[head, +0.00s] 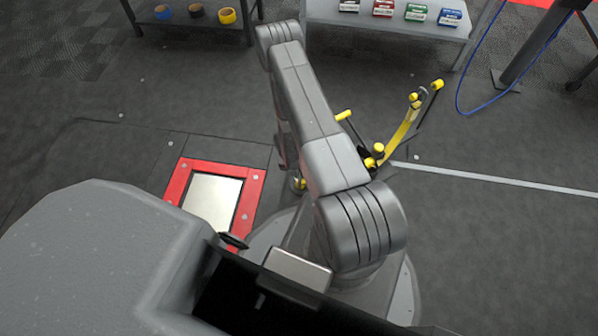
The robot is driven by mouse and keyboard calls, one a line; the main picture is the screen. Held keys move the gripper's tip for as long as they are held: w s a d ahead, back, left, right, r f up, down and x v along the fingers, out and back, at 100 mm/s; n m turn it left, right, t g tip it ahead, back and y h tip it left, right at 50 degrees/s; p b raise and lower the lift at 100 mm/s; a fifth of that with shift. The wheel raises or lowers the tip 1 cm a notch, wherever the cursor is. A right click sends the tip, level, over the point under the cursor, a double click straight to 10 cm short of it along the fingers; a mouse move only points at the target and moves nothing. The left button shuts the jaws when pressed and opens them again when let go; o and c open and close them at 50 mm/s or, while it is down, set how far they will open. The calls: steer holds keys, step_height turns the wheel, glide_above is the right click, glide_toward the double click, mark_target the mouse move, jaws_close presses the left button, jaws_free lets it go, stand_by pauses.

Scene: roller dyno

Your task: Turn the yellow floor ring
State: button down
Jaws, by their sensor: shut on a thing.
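A small yellow part (300,184) shows low beside my arm's lower links, close to the floor. It looks like the yellow floor ring, but most of it is hidden and I cannot tell which way it is turned. My arm rises from the bottom, bends at the top and comes back down behind its own upper link. My gripper is hidden behind the arm, so its fingers and their contact with the ring cannot be seen.
A yellow-and-black stand (402,136) with knobbed bars stands close right of my arm. A red-framed floor plate (174,186) lies left. A shelf with tape rolls (196,11) and a bench with small boxes (405,30) stand behind. A blue hose (487,108) loops at right.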

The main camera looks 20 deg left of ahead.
steer(key=shift+m+p, duration=0.5)
steer(key=shift+m, duration=0.5)
steer(key=shift+g, duration=0.3)
steer(key=shift+w+m, duration=0.1)
steer(key=shift+m, duration=1.1)
steer(key=shift+w+f+m+g+b, duration=0.1)
steer(key=shift+m+g+b, duration=0.3)
steer(key=shift+m+b, duration=0.9)
steer(key=shift+m, duration=1.4)
steer(key=shift+g+b, duration=0.3)
steer(key=c, duration=1.4)
jaws_free()
